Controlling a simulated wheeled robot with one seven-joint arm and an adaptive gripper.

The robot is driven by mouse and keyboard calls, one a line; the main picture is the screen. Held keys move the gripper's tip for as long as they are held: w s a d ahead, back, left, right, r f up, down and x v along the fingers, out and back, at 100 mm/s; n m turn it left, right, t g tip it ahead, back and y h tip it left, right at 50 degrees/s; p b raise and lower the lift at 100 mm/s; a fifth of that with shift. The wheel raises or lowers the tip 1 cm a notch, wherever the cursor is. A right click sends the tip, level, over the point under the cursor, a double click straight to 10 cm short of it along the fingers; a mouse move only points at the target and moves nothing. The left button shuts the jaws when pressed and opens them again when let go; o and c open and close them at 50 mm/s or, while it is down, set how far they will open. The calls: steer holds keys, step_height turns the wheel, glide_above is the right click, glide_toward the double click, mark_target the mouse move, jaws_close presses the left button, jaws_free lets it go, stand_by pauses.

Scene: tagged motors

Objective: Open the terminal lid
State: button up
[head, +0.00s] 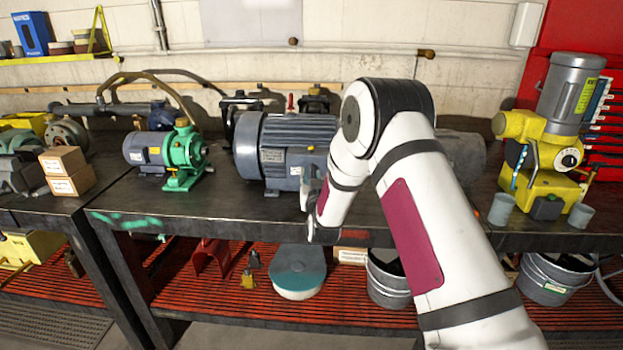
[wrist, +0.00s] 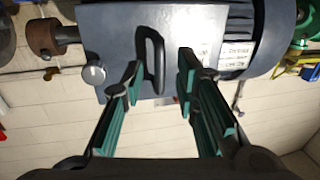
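A large blue-grey motor (head: 290,140) lies on the dark workbench, left of my arm. In the wrist view a flat blue-grey panel (wrist: 115,35), apparently the terminal lid, fills the top middle. It carries a black loop handle (wrist: 153,62) and a round silver knob (wrist: 94,76) at its corner. My gripper (wrist: 162,75) is open, with one teal-lined finger on each side of the handle. The fingertips look apart from the handle; I cannot tell how deep they reach. In the head view my arm hides the motor's right part, and the lid cannot be made out clearly.
A green pump (head: 185,155) stands left of the motor. A yellow machine with a grey motor (head: 570,95) stands at the right, with grey cups by it. Boxes (head: 67,170) sit at the left. A lower red shelf (head: 220,305) holds buckets and parts.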

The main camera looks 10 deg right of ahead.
jaws_close()
steer(key=shift+a, duration=0.1)
